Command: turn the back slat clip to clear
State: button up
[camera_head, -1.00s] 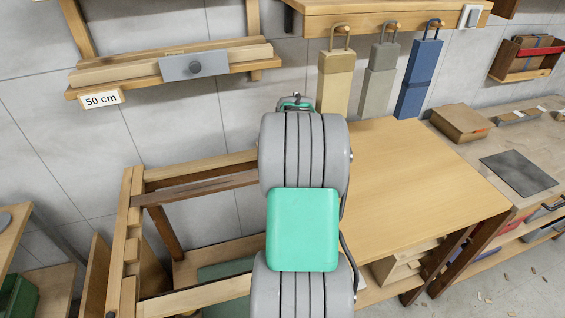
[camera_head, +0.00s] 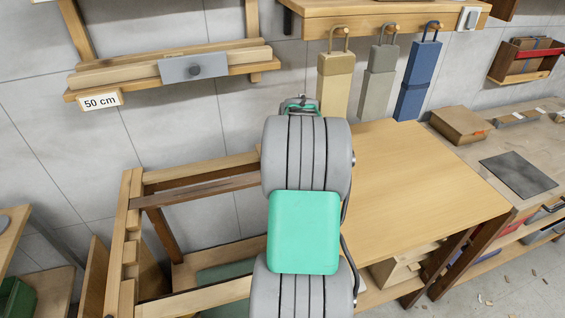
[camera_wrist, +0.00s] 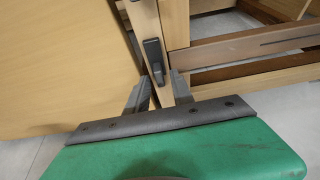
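A dark clip (camera_wrist: 154,58) sits on the end of a pale wooden rail (camera_wrist: 143,22) in the wrist view, with its long side running roughly along the rail. My gripper (camera_wrist: 160,88) is open, with one grey finger on each side of the clip's lower end. Nothing is between the fingers in a firm hold; I cannot tell whether either finger touches the clip. In the head view my own arm covers the clip and the fingers.
A wooden slatted frame (camera_head: 128,245) stands left of my arm, and a bare wooden tabletop (camera_head: 420,185) lies to the right. A wall shelf (camera_head: 170,80) with a 50 cm label is behind. Tan, grey and blue hanging blocks (camera_head: 417,78) are on the wall rack.

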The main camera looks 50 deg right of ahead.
jog(key=shift+o, duration=0.2)
jog(key=v, duration=0.7)
jog(key=shift+s+r+b, duration=0.15)
jog(key=shift+r+b, duration=0.15)
jog(key=shift+r, duration=0.05)
jog(key=w+a+r+n+y, duration=0.1)
jog(key=a+r+n, duration=0.15)
jog(key=a, duration=1.85)
jog(key=s+a+f+n, duration=0.1)
jog(key=s+a, duration=0.4)
jog(key=a, duration=0.3)
jog(key=s+a+f+n+y, duration=0.1)
jog(key=s+a, duration=0.3)
jog(key=a, duration=0.5)
jog(key=shift+s+a+f+n+g, duration=0.2)
jog(key=shift+s+f+n+g, duration=0.2)
jog(key=shift+f+n, duration=0.35)
